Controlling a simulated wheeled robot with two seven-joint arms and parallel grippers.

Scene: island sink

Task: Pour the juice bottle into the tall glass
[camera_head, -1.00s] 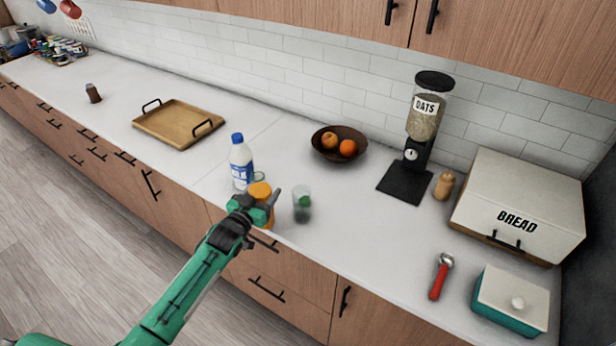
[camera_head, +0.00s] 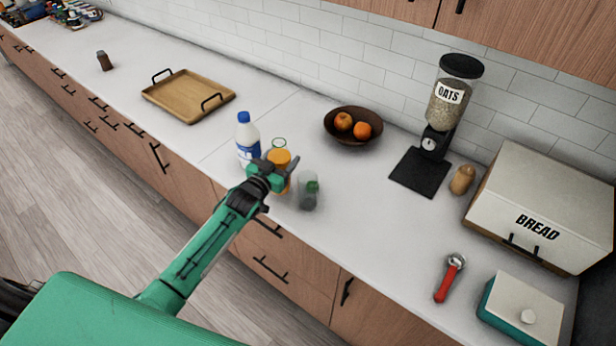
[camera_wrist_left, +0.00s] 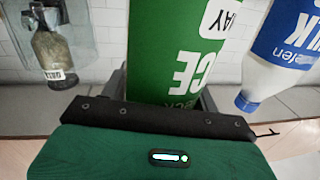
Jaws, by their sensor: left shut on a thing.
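The juice bottle (camera_head: 280,157) has an orange cap. In the left wrist view its green label (camera_wrist_left: 175,50) fills the middle, between the fingers. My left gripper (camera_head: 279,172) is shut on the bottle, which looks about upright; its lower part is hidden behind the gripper. I cannot tell whether its base touches the counter. A clear tall glass (camera_head: 308,191) stands just right of the bottle, with a green patch showing in or through it. Clear glass also shows at upper left in the left wrist view (camera_wrist_left: 83,40). My right gripper is not in view.
A blue-capped milk bottle (camera_head: 247,143) stands close left of the juice bottle. A fruit bowl (camera_head: 338,136) and oats dispenser (camera_head: 446,105) stand farther back. A red-handled tool (camera_head: 449,280) lies right. The counter's front edge is near.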

